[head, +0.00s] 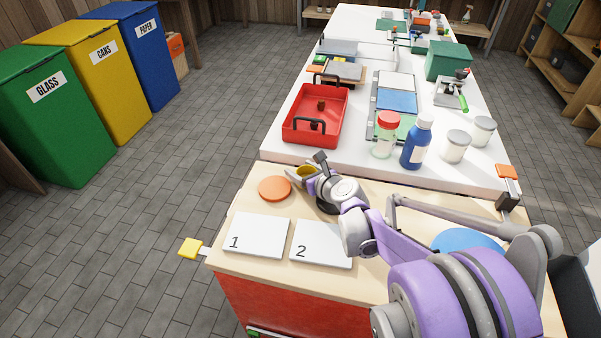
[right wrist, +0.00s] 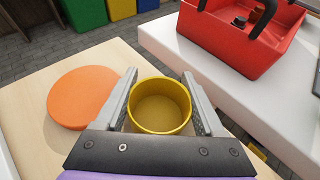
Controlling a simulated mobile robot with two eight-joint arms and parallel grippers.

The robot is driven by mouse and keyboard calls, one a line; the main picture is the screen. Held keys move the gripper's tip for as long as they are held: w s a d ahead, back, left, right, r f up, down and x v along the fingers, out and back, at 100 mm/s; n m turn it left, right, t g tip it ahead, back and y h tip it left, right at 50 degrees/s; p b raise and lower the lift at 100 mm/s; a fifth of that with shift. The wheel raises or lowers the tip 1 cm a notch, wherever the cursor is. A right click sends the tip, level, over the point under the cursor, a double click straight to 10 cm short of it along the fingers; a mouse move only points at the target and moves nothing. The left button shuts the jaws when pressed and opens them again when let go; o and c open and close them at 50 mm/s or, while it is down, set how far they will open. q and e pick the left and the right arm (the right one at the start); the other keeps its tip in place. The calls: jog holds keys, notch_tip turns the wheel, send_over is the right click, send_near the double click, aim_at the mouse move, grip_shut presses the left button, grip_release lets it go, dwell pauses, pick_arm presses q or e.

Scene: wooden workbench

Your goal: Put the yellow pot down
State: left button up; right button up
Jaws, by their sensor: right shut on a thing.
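The yellow pot (head: 304,170) is round, open at the top and empty. It is upright between the fingers of my right gripper (head: 313,171), which is shut on its sides. In the right wrist view the pot (right wrist: 160,106) sits between the two grey fingers, close to the orange disc (right wrist: 82,97). The gripper hides part of the pot in the head view, and I cannot tell whether its bottom touches the bench. The orange disc also shows in the head view (head: 275,188), left of the pot on the wooden worktop (head: 231,262). My left gripper is not in view.
White plates marked 1 (head: 256,236) and 2 (head: 321,243) lie on the near worktop. A blue disc (head: 466,240) is partly hidden by my right arm. A red tray (head: 297,129), bottles and jars stand on the white table behind.

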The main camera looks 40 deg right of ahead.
jog(key=shift+f, duration=0.1)
jog(key=shift+f, duration=0.1)
jog(key=o, duration=1)
jog(key=shift+o, duration=0.2)
